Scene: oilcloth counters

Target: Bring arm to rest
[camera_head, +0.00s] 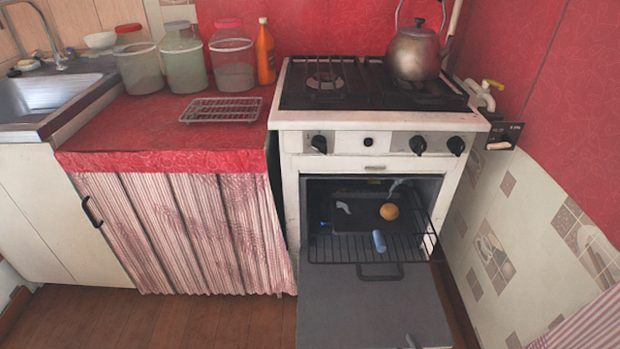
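Neither of my grippers nor either arm can be made out in the head view. The white stove (295,215) stands at the centre right with its oven door (370,305) folded down and open. Inside the oven is a wire rack (345,252) with a dark tray (350,222). A round orange-brown item (389,211) lies on the tray. A small blue-grey cylinder (379,241) shows near the tray's front. Other small pale pieces in the oven are too small to identify.
A kettle (414,54) stands on the stove top. Left, the red counter (130,125) holds a wire cooling rack (222,110), several jars (183,60) and an orange bottle (265,52). A sink (45,95) is far left. The open door takes up floor space in front of the stove.

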